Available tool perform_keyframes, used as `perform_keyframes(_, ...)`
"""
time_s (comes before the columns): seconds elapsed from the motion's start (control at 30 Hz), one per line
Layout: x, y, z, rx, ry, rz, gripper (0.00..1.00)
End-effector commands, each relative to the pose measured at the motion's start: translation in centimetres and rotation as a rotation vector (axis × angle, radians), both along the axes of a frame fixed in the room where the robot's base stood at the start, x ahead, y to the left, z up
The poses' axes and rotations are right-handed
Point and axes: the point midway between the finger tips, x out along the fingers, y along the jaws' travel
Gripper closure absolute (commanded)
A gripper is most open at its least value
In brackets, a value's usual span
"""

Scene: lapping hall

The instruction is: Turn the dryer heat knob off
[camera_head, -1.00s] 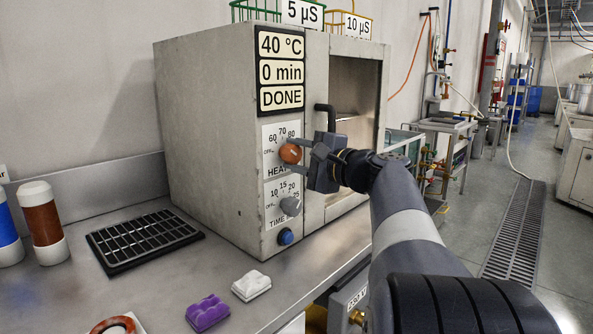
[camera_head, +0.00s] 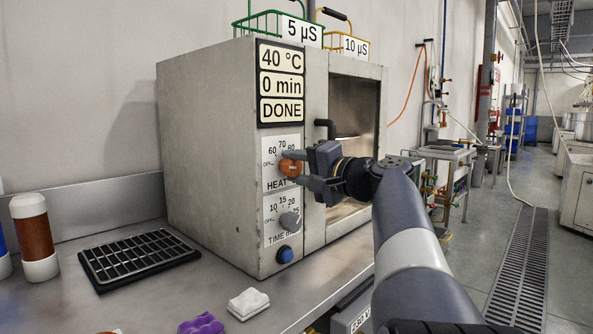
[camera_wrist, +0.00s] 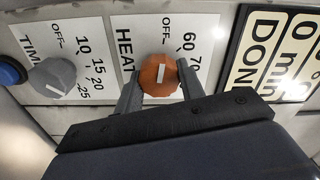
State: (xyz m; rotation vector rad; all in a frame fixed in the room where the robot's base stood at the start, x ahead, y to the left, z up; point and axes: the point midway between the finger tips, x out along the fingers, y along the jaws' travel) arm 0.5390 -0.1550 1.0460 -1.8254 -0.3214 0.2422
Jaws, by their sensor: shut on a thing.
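The grey dryer (camera_head: 205,160) stands on the metal bench, its panel reading 40 °C, 0 min and DONE. Its orange heat knob (camera_head: 290,167) sits on the white HEAT scale, above the grey time knob (camera_head: 290,221). My gripper (camera_head: 287,168) is shut on the heat knob, one finger above it and one below. In the wrist view the heat knob (camera_wrist: 159,75) is between the two fingers (camera_wrist: 160,84). Its white mark lies along the line toward the OFF label (camera_wrist: 168,22); which end is the pointer is hard to tell.
A blue button (camera_head: 284,254) is below the time knob. Wire baskets stand on the dryer. A dark handle (camera_head: 325,129) is beside my gripper.

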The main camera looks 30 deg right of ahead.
Motion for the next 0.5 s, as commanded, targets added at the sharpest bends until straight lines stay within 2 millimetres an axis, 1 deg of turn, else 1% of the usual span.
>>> perform_keyframes(0.27,0.03,-0.02,-0.17,-0.003,0.002,0.0,0.86)
perform_keyframes(0.3,0.03,-0.02,-0.17,-0.003,0.002,0.0,0.62)
perform_keyframes(0.5,0.02,-0.01,-0.1,-0.002,0.002,0.0,0.46)
